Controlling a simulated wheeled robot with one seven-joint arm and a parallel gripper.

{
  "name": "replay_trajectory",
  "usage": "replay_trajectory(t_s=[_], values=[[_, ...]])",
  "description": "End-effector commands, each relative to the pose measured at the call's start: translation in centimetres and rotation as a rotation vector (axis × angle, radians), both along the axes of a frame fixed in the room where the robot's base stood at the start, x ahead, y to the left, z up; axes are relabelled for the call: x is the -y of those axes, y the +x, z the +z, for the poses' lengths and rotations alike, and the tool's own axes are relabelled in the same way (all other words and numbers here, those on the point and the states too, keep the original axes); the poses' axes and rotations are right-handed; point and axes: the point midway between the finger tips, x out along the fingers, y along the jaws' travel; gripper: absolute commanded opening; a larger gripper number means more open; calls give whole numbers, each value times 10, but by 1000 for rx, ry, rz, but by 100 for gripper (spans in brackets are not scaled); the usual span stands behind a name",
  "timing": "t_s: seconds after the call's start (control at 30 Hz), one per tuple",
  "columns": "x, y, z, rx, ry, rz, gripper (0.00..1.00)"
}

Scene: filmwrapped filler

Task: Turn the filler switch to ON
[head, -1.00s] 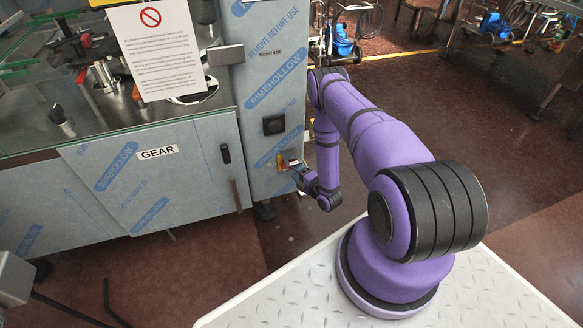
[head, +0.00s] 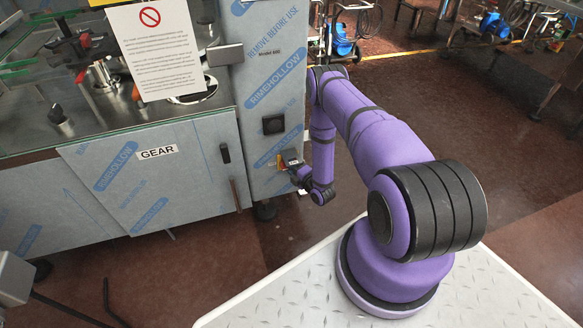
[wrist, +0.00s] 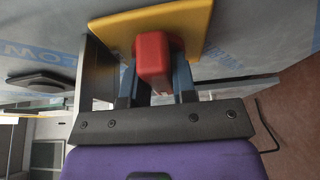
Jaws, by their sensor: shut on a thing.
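The filler switch shows in the wrist view as a red handle (wrist: 153,58) on a yellow plate (wrist: 190,32). In the head view a bit of the yellow plate (head: 280,161) shows on the film-wrapped machine column, mostly hidden by my gripper. My gripper (wrist: 157,80) has its two fingers on either side of the red handle and is shut on it. In the head view my gripper (head: 290,165) is against the column's front. The handle's ON and OFF marks cannot be read.
A black square fitting (head: 273,124) sits above the switch on the column. The floor right of the column is open.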

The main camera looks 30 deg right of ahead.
Motion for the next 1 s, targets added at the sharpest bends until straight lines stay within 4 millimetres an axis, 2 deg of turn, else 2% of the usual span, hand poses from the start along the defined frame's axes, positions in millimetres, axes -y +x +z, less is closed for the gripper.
replay_trajectory(t_s=[0.37, 1.0], values=[[-1, -1, -2, 36, 127, 0, 2], [-1, -1, -4, 198, 690, -2, 2]])
